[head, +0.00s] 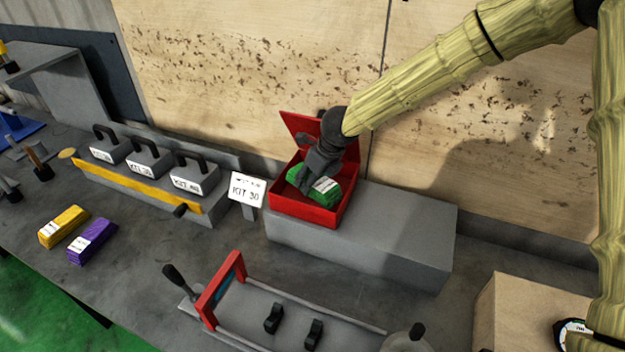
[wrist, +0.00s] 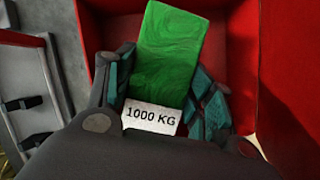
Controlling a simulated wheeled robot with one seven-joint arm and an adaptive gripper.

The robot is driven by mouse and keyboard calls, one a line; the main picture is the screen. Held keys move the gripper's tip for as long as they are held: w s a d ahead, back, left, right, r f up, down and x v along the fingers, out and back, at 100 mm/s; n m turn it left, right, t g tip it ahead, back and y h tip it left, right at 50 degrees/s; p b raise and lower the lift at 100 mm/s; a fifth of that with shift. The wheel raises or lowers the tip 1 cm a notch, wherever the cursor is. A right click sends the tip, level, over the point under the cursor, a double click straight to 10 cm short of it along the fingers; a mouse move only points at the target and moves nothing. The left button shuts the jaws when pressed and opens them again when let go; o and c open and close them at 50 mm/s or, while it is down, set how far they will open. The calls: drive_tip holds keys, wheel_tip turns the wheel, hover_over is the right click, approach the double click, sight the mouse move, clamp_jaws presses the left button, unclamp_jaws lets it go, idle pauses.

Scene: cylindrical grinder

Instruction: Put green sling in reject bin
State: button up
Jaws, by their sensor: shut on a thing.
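The green sling (head: 338,194) is a green block-shaped bundle with a white label. In the wrist view the sling (wrist: 168,55) shows its label reading 1000 KG. My gripper (head: 312,184) is shut on it, with a finger on each side in the wrist view (wrist: 158,95). The red bin (head: 305,212) stands on a grey block with its red lid raised at the back. The sling is within the bin's opening, between its walls. Whether it touches the bin floor is hidden.
A grey block (head: 400,225) bears the bin. Yellow (head: 63,227) and purple (head: 92,241) slings lie on the bench at left. Several handled weights stand behind them. A red-framed fixture (head: 222,290) is in front.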

drive_tip(key=shift+a+f, duration=0.15)
drive_tip(key=shift+f, duration=0.6)
drive_tip(key=shift+f, duration=0.7)
drive_tip(key=o, duration=1.2)
drive_tip(key=shift+o, duration=0.2)
drive_tip(key=shift+r, duration=0.15)
